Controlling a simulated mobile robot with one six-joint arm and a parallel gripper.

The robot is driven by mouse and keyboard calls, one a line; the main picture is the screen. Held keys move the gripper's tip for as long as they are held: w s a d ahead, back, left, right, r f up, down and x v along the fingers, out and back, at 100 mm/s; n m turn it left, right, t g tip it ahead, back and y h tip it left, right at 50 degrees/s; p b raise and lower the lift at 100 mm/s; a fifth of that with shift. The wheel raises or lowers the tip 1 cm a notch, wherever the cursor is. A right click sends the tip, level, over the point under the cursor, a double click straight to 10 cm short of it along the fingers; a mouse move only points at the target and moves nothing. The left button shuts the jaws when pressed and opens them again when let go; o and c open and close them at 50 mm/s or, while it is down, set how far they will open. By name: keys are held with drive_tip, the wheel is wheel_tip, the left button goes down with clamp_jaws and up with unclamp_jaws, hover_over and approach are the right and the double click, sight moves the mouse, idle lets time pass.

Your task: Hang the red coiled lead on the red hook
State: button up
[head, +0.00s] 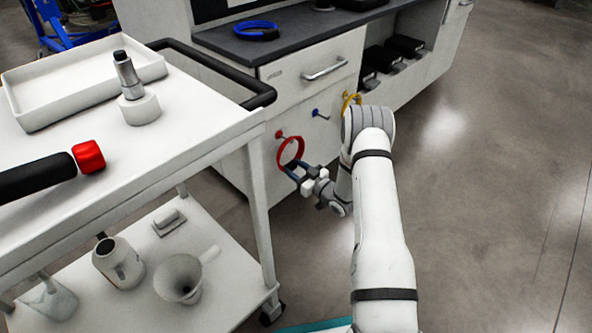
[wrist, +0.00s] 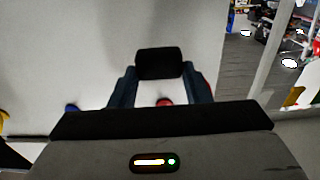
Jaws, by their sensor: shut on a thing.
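The red coiled lead (head: 301,147) is an upright ring in front of the white cabinet. My gripper (head: 296,172) is shut on its lower part. In the wrist view my gripper's fingers (wrist: 160,88) stand either side of a black block (wrist: 160,62), which seems to be the lead's wrap. The red hook (head: 279,134) is on the cabinet face, at the ring's upper left edge; in the wrist view it shows as a red knob (wrist: 164,102) between the fingers. I cannot tell whether the ring is around the hook or just in front of it.
A blue hook (head: 318,114) and a yellow coil (head: 351,99) are to the right on the cabinet. A blue coil (head: 257,30) lies on the dark worktop. A white trolley (head: 200,140) stands close on the left. The floor at right is clear.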

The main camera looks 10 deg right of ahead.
drive_tip(key=shift+w+a, duration=0.1)
drive_tip(key=shift+w, duration=0.05)
drive_tip(key=o, duration=1.6)
drive_tip(key=shift+o, duration=0.2)
drive_tip(key=v, duration=0.7)
